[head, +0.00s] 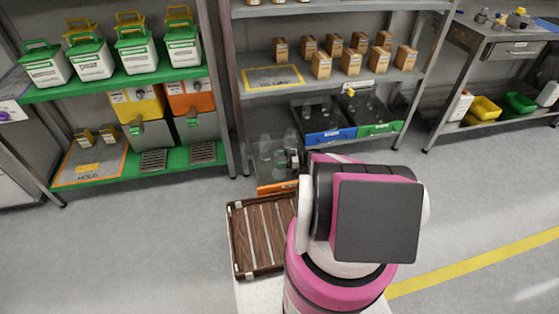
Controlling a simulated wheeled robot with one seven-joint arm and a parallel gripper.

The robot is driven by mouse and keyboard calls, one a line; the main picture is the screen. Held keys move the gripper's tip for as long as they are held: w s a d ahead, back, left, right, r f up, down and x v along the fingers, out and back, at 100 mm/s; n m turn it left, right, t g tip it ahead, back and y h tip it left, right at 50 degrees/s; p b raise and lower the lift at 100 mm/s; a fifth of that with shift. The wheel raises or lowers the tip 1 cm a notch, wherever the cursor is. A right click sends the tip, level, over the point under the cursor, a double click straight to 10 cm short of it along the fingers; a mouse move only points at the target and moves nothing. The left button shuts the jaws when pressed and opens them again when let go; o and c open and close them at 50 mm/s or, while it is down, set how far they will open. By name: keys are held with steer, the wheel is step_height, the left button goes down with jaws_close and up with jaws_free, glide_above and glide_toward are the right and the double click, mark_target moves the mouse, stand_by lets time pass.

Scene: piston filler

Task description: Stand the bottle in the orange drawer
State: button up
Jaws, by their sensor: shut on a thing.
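The orange drawer (278,187) is pulled out at the bottom of the middle shelf unit. Its orange front shows just beyond the wooden crate, and my arm covers its right end. Clear bottles (265,151) show in or above the drawer; they are faint and see-through. My gripper (294,158) is over the right part of the drawer, partly hidden behind my pink arm. It is shut on a clear bottle (290,139) that looks upright. I cannot tell whether this bottle touches the drawer's floor.
A slatted wooden crate (236,240) is in front of the drawer, left of my arm. Blue (330,136) and green (380,128) drawers with clear bottles sit right of the orange one. Shelf posts (236,110) stand close by. Floor at left and right is clear.

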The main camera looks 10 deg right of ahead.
steer(key=shift+f, duration=0.1)
steer(key=o, duration=1.1)
steer(key=shift+o, duration=0.2)
steer(key=shift+d, duration=0.15)
steer(key=s+d, duration=0.1)
steer(key=d, duration=0.6)
